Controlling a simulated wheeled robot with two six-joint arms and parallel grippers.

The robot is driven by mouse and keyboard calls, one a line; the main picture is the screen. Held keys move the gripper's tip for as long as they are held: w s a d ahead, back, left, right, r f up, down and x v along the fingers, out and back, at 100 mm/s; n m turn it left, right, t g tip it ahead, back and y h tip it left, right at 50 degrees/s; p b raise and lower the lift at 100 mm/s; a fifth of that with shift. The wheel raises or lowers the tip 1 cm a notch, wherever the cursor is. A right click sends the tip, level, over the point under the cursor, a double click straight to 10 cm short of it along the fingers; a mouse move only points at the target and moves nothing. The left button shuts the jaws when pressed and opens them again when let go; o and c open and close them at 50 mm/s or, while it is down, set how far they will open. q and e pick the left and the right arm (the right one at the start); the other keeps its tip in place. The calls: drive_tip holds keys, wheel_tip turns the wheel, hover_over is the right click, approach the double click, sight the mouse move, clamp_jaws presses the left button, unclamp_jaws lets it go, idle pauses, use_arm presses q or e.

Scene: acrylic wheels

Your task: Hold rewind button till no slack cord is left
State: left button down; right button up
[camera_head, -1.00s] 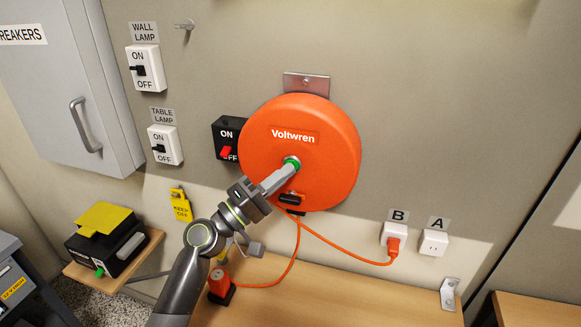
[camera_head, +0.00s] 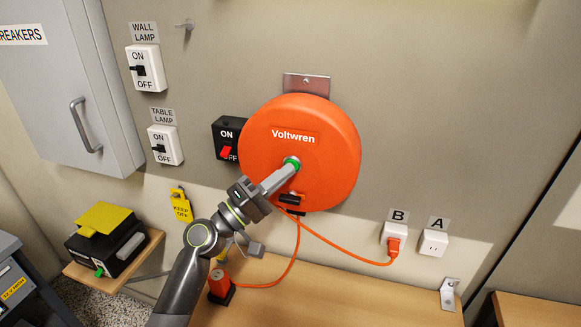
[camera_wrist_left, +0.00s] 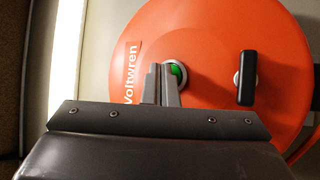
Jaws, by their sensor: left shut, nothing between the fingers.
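The orange Voltwren cord reel (camera_head: 322,150) hangs on the wall. Its green rewind button (camera_head: 296,161) sits at the centre of the reel's face; part of it also shows in the left wrist view (camera_wrist_left: 175,71). My left gripper (camera_head: 288,170) is shut and empty, its fingertips at the green button; they cover part of it, and I cannot tell how far it is pressed. An orange cord (camera_head: 345,249) leaves the reel's underside. One length runs to a plug in socket B (camera_head: 394,236), another hangs in a curve to an orange-and-black piece (camera_head: 220,287) on the bench. My right gripper is out of view.
A black handle (camera_wrist_left: 247,78) sticks out of the reel below the button. A black ON/OFF switch (camera_head: 227,140) is left of the reel. Socket A (camera_head: 433,243) is empty. The wooden bench (camera_head: 340,300) is mostly clear. A yellow KEEP OFF tag (camera_head: 181,206) hangs left.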

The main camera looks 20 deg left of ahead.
use_arm(q)
drive_tip(key=shift+s, duration=0.15)
idle(0.6)
drive_tip(key=shift+s, duration=0.7)
drive_tip(key=shift+s, duration=0.1)
drive_tip(key=shift+s+a, duration=0.1)
drive_tip(key=shift+s, duration=2.3)
